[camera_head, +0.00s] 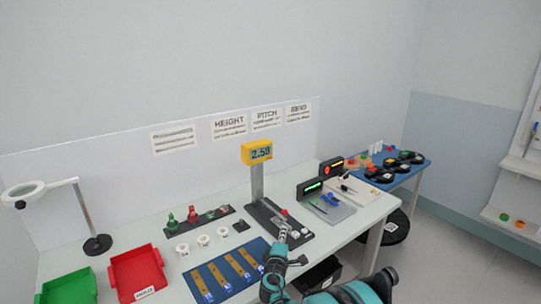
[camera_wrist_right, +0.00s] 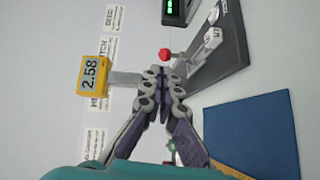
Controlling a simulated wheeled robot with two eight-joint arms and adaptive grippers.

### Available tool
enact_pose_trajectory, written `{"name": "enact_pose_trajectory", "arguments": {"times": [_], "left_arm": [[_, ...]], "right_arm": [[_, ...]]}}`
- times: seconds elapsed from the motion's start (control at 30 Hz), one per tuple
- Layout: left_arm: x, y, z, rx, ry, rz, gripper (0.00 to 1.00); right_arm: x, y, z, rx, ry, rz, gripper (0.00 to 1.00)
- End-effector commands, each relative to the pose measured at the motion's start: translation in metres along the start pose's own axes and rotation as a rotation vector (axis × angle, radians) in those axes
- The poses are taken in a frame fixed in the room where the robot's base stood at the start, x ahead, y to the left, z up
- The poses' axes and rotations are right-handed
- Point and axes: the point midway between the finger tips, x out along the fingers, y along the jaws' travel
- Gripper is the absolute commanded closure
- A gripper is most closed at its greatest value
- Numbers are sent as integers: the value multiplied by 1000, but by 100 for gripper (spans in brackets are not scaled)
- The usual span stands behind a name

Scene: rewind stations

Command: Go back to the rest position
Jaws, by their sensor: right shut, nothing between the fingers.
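My right gripper (camera_head: 283,232) reaches in over the white bench at the front of the measuring stand (camera_head: 257,184) with the yellow display. Its fingers are shut with nothing between them. In the right wrist view the closed fingertips (camera_wrist_right: 164,74) show in front of the stand's post and below the red knob (camera_wrist_right: 165,54). I cannot tell whether the fingertips touch the stand. My left gripper is not in view.
A blue mat (camera_head: 203,290) with several brown strips lies left of my right gripper. Red (camera_head: 112,274) and green (camera_head: 45,297) bins stand at the left, near a magnifier lamp (camera_head: 99,243). A grey tray (camera_head: 345,212) lies to the right; a blue table (camera_head: 424,166) stands beyond.

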Motion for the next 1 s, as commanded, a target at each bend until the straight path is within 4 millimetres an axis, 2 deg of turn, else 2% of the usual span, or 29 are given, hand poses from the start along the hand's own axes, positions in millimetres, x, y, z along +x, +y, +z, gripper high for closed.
{"name": "enact_pose_trajectory", "arguments": {"times": [0.03,0.1,0.2,0.27,0.43,0.57,0.7,0.9,1.0], "left_arm": [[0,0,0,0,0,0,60],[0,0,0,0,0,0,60],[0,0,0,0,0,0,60],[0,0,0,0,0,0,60],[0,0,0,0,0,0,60],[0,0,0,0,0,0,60],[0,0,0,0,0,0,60],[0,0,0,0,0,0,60],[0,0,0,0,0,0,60]], "right_arm": [[-7,16,18,49,-32,-26,100],[-19,35,44,134,-82,-71,100],[-43,56,80,263,-154,-140,100],[-61,64,101,338,-196,-182,100],[-122,76,152,550,-310,-303,100],[-178,72,181,714,-390,-400,100],[-243,58,201,888,-467,-507,100],[-329,26,209,1120,-550,-656,100],[-359,12,206,1205,-574,-712,100]]}}
